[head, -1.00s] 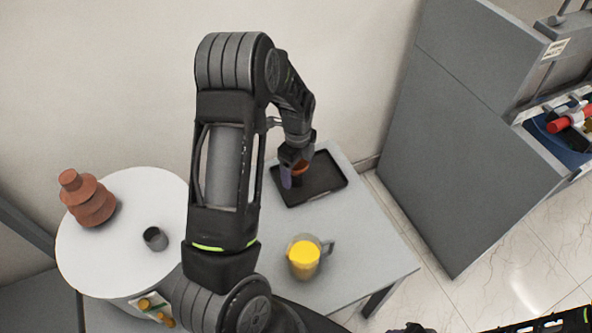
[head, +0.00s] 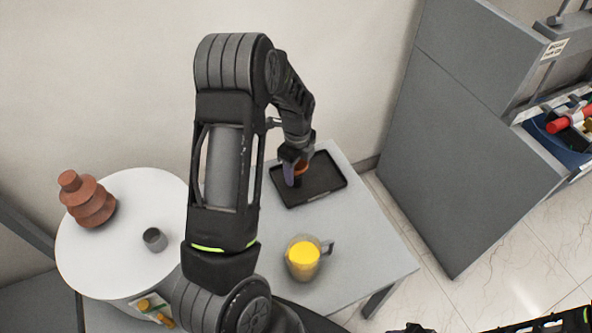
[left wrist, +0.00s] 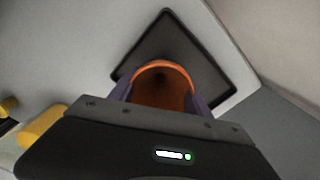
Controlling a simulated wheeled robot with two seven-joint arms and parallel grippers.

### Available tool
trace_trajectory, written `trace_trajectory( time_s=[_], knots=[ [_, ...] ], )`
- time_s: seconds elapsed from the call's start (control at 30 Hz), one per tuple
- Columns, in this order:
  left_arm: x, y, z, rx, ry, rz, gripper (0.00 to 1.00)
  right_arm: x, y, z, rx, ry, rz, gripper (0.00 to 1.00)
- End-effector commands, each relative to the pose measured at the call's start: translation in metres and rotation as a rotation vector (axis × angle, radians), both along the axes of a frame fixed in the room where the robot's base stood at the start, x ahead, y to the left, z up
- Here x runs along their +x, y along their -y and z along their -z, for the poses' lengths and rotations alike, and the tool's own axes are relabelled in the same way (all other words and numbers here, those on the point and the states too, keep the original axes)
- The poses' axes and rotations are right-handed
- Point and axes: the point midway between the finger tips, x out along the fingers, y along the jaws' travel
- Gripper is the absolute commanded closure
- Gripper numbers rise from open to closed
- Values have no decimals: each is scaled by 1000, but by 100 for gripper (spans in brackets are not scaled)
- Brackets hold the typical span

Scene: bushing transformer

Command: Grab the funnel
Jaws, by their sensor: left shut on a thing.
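The orange funnel (head: 301,167) is over the black tray (head: 328,184) on the grey table, mostly hidden by my left gripper in the head view. In the left wrist view, its round orange mouth (left wrist: 161,88) faces the camera. My left gripper (head: 294,174) has purple fingers on both sides of the funnel and is shut on it. In the left wrist view, the gripper (left wrist: 160,95) shows a finger at each side of the rim. I cannot tell whether the funnel touches the tray (left wrist: 185,42). My right gripper is not in view.
A glass jug with yellow liquid (head: 303,258) stands near the table's front. On the round white table (head: 140,260) are a brown ribbed bushing (head: 88,201) and a small grey cup (head: 155,240). A tall grey cabinet (head: 465,130) stands at the right.

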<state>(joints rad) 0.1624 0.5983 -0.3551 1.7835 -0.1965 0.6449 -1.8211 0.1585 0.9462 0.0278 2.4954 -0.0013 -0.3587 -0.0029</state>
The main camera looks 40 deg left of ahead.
Motion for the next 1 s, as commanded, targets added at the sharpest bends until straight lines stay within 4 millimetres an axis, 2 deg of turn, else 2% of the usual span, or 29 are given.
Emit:
trace_trajectory(
  time_s=[0.23,0.6,0.7,1.0],
  knots=[
    [1,0,-16,0,3,0,83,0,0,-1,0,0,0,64],
    [1,0,-84,0,5,0,83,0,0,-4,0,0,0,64],
    [1,0,-95,0,3,0,83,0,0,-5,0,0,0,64],
    [0,0,-100,0,0,0,83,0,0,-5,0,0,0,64]
  ],
)
